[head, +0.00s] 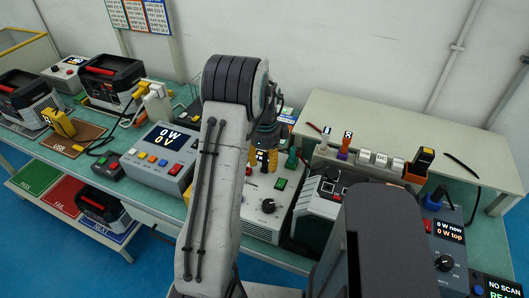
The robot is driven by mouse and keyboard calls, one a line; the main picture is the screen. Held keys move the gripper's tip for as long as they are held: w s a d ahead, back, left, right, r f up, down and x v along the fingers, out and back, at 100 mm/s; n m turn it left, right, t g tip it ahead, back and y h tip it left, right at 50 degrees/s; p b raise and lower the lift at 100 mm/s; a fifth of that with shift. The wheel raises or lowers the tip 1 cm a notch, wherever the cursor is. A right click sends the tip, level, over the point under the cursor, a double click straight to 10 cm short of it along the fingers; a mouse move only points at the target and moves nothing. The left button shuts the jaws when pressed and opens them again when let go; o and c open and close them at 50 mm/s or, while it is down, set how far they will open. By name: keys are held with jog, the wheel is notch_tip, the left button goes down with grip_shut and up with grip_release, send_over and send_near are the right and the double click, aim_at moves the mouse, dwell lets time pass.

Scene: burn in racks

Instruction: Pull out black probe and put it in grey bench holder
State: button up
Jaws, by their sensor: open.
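My arm fills the middle of the head view. My gripper (267,143) shows just right of it, pointing down over a white bench unit with a black knob, partly hidden by the arm. It is open, with yellow-and-black parts below it that I cannot tell apart. I cannot clearly make out the black probe; the arm may hide it. I cannot tell whether this is the grey bench holder.
An orange holder (415,170) with a black-and-orange handset and a blue-grey power meter (448,240) stand at right. A grey meter reading 0 W, 0 V (160,155) is left of the arm. A raised beige shelf (400,125) runs behind.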

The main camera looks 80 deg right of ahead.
jog(key=shift+f, duration=0.65)
grip_shut()
dwell(0.5)
